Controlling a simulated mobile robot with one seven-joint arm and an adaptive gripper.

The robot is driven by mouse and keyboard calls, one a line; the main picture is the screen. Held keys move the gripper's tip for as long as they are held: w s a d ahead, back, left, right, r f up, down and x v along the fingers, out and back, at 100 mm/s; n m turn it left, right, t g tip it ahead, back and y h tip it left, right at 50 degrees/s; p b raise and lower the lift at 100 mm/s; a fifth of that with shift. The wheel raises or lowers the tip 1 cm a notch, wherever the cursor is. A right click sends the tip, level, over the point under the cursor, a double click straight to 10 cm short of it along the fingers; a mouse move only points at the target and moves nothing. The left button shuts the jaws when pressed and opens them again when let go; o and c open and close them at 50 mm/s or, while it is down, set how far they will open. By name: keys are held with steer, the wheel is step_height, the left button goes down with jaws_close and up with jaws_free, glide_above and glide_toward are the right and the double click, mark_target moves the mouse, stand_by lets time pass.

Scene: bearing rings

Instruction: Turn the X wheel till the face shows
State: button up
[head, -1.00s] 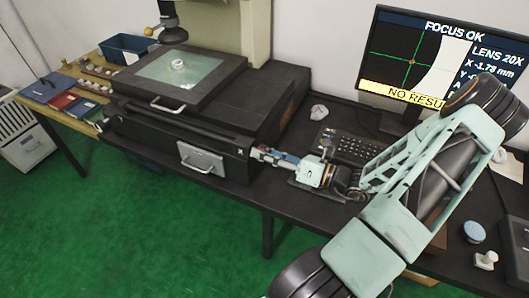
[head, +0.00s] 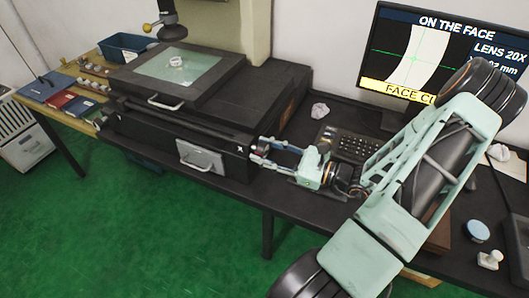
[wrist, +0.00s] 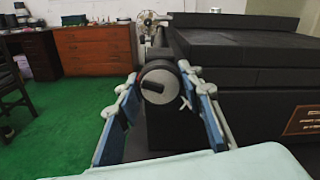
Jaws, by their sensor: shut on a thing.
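The X wheel (wrist: 158,82) is a dark round knob on the right end of the black measuring machine (head: 180,140), beside a white X mark. My gripper (head: 266,153) is shut on the wheel's sides, with one blue-backed finger on each side in the wrist view (wrist: 160,88). The monitor (head: 440,55) reads "ON THE FACE", with a pale curved band under the green cross. Its yellow bar begins "FACE C"; my arm hides the remaining text and part of the readings. A small bright ring (head: 176,61) lies on the glass stage (head: 178,68).
A keyboard (head: 350,146) and a crumpled pale lump (head: 319,109) lie on the black bench near my arm. A blue-topped round item (head: 478,231) and a white stamp-like piece (head: 490,259) are at the right. A blue bin (head: 125,47) stands at the back left.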

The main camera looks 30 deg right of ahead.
steer(key=shift+n, duration=0.6)
steer(key=o, duration=1.2)
steer(key=shift+c, duration=0.2)
steer(key=shift+d, duration=0.1)
steer(key=v, duration=1.2)
